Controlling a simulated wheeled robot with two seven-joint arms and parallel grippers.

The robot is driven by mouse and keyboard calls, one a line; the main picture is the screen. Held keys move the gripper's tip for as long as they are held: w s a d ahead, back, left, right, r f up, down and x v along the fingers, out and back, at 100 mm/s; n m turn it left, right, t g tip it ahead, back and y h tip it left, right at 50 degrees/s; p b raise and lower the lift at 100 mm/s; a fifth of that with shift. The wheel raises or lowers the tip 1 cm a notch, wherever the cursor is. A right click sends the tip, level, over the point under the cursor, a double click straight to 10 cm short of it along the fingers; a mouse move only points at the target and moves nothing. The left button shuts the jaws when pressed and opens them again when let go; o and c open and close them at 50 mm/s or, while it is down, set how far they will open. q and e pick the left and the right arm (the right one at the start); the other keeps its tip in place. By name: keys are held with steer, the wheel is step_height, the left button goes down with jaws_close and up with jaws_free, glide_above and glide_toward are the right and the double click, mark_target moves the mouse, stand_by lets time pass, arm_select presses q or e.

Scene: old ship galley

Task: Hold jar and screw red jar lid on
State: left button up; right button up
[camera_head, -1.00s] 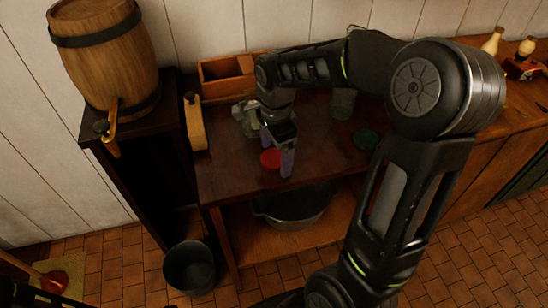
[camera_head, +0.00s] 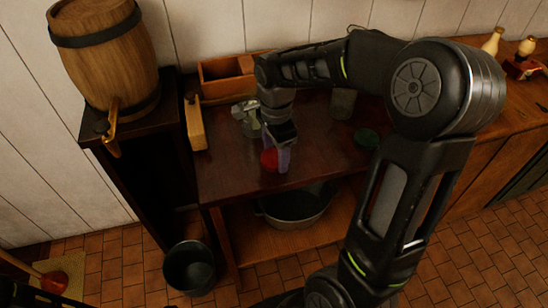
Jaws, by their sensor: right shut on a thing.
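The red jar lid (camera_head: 268,160) is at the front part of the dark wooden table. My right gripper (camera_head: 276,153) reaches down over it, shut on it, with a pale purple finger in front on the right side. The lid looks tilted; I cannot tell whether it still touches the table. A clear glass jar (camera_head: 243,116) stands behind and left of the gripper, partly hidden by my right arm. A second greenish glass jar (camera_head: 343,103) stands further right at the back. My left gripper is out of view.
A green lid (camera_head: 366,138) lies on the table (camera_head: 225,178) at right. A wooden box (camera_head: 226,78) and an upright wooden block (camera_head: 195,122) are at back left. A barrel (camera_head: 105,55) stands left. A metal basin (camera_head: 294,207) is on the lower shelf; a bucket (camera_head: 189,268) on the floor.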

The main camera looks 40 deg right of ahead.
mark_target(276, 157)
steer(key=shift+r, duration=0.1)
step_height(276, 157, up, 10)
stand_by(0.6)
stand_by(0.5)
